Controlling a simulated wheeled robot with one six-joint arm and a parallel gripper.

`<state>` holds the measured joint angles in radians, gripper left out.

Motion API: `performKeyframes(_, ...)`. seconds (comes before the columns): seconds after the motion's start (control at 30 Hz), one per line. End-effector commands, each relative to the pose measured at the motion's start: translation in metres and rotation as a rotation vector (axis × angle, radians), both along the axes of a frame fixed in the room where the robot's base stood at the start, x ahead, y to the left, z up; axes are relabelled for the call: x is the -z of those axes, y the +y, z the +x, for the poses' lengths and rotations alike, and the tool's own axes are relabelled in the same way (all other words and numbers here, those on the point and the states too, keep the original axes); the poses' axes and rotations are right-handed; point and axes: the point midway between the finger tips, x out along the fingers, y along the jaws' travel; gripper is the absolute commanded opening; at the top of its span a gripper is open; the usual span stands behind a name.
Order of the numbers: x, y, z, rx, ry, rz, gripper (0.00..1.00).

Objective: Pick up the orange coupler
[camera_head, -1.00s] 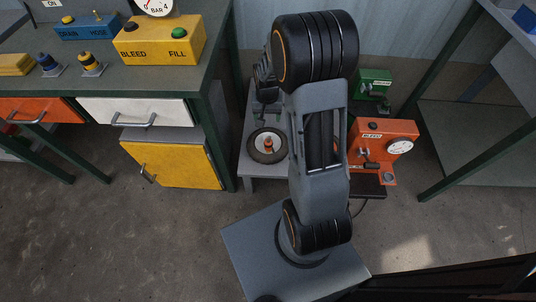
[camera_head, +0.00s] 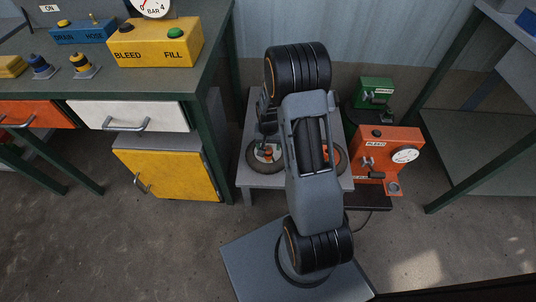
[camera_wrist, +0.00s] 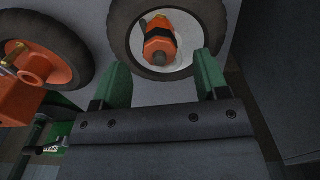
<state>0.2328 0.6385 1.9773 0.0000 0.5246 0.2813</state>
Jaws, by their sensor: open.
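The orange coupler (camera_wrist: 160,42), with a dark band around it, sits at the white hub of a black-tyred wheel (camera_wrist: 122,20) in the wrist view. In the head view the coupler (camera_head: 267,153) shows small on the wheel, which lies on a low grey stand (camera_head: 262,181). My gripper (camera_wrist: 162,78) is open and empty, its two green fingers apart. In the wrist view the coupler appears just beyond the fingertips, roughly between their lines. I cannot tell the exact gap. In the head view my arm covers part of the stand.
A second wheel with an orange hub (camera_wrist: 40,62) lies left in the wrist view. In the head view an orange box with a gauge (camera_head: 388,150) and a green box (camera_head: 376,91) stand right of the stand. A workbench with a yellow cabinet (camera_head: 168,174) is at left.

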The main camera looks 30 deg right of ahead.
Motion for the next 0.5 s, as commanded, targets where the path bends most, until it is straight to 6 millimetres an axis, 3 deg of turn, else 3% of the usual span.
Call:
performKeyframes(0.3,0.044,0.001,-0.002,0.0,0.003,0.001,0.68)
performKeyframes(0.5,0.046,0.001,-0.002,0.0,0.001,0.0,0.68)
